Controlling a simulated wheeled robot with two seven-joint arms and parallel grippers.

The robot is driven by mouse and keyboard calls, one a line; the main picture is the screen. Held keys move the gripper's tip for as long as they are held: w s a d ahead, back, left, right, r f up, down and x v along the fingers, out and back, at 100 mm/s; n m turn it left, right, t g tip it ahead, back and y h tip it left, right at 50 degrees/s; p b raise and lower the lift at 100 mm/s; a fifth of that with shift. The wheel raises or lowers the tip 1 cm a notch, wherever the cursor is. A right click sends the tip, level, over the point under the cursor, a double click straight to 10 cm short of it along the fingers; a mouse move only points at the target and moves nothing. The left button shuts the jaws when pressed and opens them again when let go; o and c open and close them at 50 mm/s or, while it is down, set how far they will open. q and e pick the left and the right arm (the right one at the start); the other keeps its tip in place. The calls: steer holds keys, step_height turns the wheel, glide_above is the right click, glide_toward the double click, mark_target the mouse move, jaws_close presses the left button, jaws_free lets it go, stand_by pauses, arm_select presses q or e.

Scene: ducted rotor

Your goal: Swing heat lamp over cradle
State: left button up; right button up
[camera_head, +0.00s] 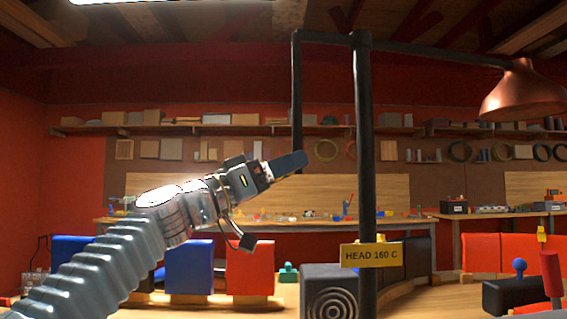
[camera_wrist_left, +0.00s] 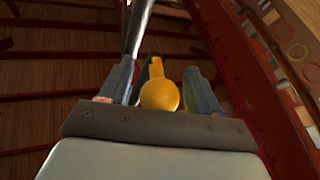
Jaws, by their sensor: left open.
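The heat lamp has a copper shade (camera_head: 522,90) at the upper right, on a dark arm (camera_head: 430,52) carried by an upright post (camera_head: 365,180). From the arm's left end a thin dark bar (camera_head: 297,95) hangs down. My left gripper (camera_head: 298,160) is at this bar's lower part and covers its end. In the left wrist view my left gripper (camera_wrist_left: 160,85) is open, with a yellow rounded knob (camera_wrist_left: 160,95) between its fingers. A grey bar (camera_wrist_left: 138,35) rises near the left finger. I cannot tell whether either touches. I cannot identify the cradle. My right gripper is not in view.
A yellow "HEAD 160 C" sign (camera_head: 371,255) is on the post. A dark box with rings (camera_head: 330,293) stands beside its foot. Blue panels (camera_head: 190,267) and a red panel (camera_head: 250,268) stand at left, more red panels (camera_head: 481,252) at right. A blue-knobbed dark block (camera_head: 512,292) is at lower right.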

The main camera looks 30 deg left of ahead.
arm_select(q)
jaws_close()
steer(key=shift+w+a+m+g+h, duration=0.7)
steer(key=shift+w+g+h, duration=0.1)
steer(key=shift+h, duration=0.2)
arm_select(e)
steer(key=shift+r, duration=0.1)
arm_select(q)
jaws_free()
steer(key=b+v, duration=0.4)
steer(key=v, duration=0.9)
steer(key=shift+s+a+f, duration=0.2)
steer(key=shift+s, duration=0.05)
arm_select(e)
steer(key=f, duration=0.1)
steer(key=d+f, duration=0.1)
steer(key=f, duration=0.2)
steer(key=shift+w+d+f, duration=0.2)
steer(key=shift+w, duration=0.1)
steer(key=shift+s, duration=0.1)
